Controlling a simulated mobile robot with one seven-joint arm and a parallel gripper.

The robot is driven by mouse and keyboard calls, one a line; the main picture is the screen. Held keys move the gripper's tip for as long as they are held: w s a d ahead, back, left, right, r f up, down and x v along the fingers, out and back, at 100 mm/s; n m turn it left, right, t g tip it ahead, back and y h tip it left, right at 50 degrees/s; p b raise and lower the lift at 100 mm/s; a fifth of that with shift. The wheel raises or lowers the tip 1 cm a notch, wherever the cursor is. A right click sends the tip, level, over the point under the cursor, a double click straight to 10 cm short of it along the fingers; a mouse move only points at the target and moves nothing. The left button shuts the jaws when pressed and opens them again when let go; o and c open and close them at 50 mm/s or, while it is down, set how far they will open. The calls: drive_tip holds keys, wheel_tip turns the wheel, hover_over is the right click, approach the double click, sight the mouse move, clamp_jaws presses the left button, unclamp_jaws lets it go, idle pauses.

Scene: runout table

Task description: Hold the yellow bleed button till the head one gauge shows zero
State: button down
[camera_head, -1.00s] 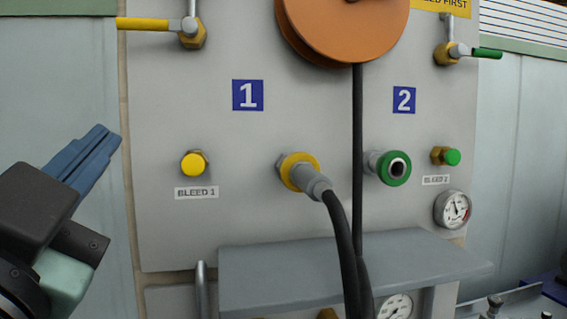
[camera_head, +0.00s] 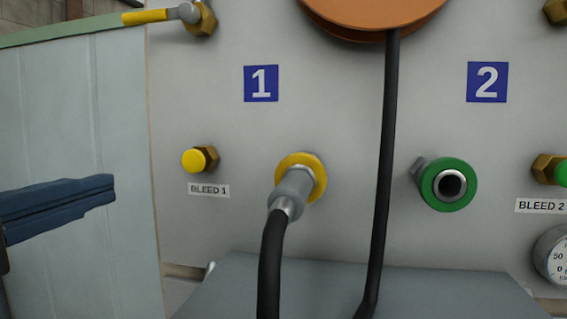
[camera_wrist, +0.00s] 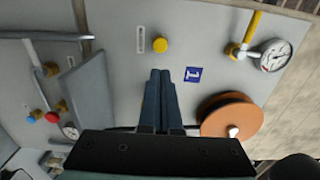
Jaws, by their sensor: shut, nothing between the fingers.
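The yellow bleed button (camera_head: 193,161) sticks out of the grey panel above the BLEED 1 label (camera_head: 208,190). It also shows in the wrist view (camera_wrist: 160,45), just beyond my fingertips. My gripper (camera_head: 112,188) is shut and empty, its blue fingers pointing right toward the button. In the head view a gap shows between fingertips and button; I see no contact. In the wrist view the fingers (camera_wrist: 160,74) lie side by side. A white round gauge (camera_wrist: 277,55) sits by the yellow-handled valve, probably the head one gauge; its reading is too small to tell.
A yellow-ringed coupling (camera_head: 301,172) with a black hose (camera_head: 271,265) is right of the button. A green-ringed coupling (camera_head: 448,184) is further right. An orange reel (camera_head: 375,12) hangs above and a grey shelf (camera_head: 330,285) juts out below.

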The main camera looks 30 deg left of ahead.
sight(195, 156)
drive_tip(key=shift+a, duration=0.1)
drive_tip(key=p+x, duration=0.6)
drive_tip(key=x, duration=0.7)
drive_tip(key=shift+w+r, duration=0.15)
drive_tip(key=shift+w, duration=0.4)
drive_tip(key=shift+w+a+f+b, duration=0.2)
drive_tip(key=shift+w+b, duration=0.1)
drive_tip(key=shift+w, duration=0.3)
drive_tip(key=shift+w+r, duration=0.1)
drive_tip(key=shift+r, duration=0.1)
drive_tip(key=shift+d+r, duration=0.15)
drive_tip(key=shift+r, duration=0.05)
drive_tip(key=shift+d, duration=0.1)
idle(1.9)
